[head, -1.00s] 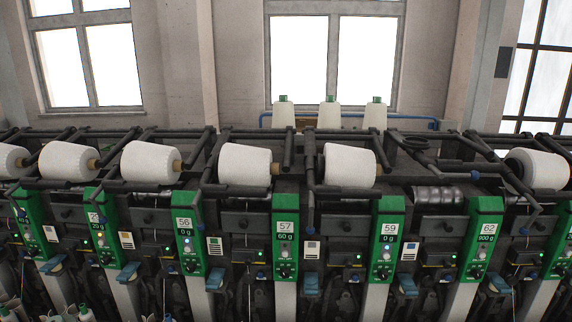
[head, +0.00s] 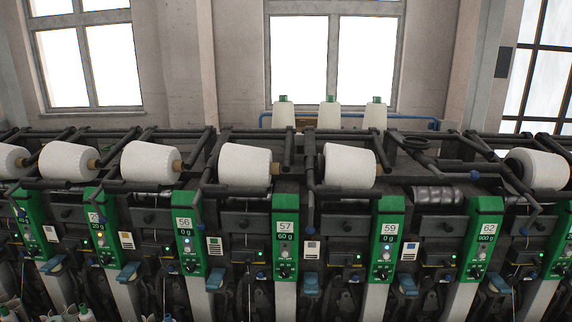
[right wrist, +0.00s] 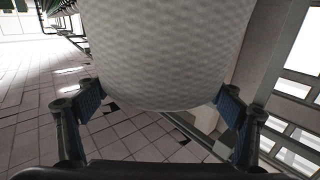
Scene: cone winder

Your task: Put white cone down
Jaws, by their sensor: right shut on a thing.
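In the right wrist view my right gripper (right wrist: 158,112) is shut on a white cone (right wrist: 165,55). Its blue-padded fingers sit on either side of the cone, which fills the upper middle of the view. The cone is held up in the air, with tiled floor behind it. Neither gripper shows in the head view.
Three upright cones with green tops, one of them in the middle (head: 329,115), stand behind the winder (head: 250,222). The position between units 59 and 62 shows a bare dark roller (head: 438,195) with no cone. In the right wrist view, open tiled floor (right wrist: 40,105) lies to the left.

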